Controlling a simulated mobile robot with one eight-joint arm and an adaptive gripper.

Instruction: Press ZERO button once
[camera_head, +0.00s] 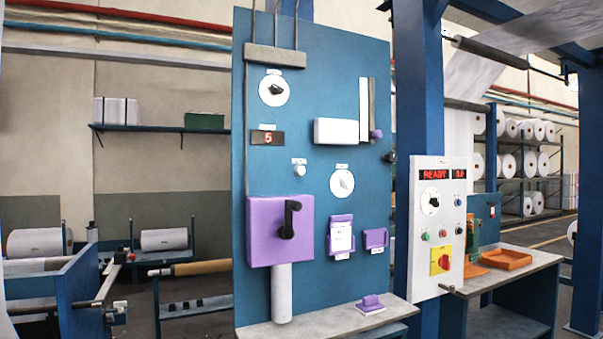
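A tall blue panel (215,0) is not fully readable, but its blue face (350,280) fills the middle of the view. On it a small dark display (267,138) shows a red 5. Below and right of the display is a small round white button (299,170) with a small label above it. The label is too small to read, so I cannot tell whether this is the ZERO button. My gripper is not in view.
A purple box (270,250) with a black handle and purple holders (341,237) stick out from the panel. A white control box (437,270) with several buttons, READY and 0.0 stands at right. A grey ledge (345,322) juts out below.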

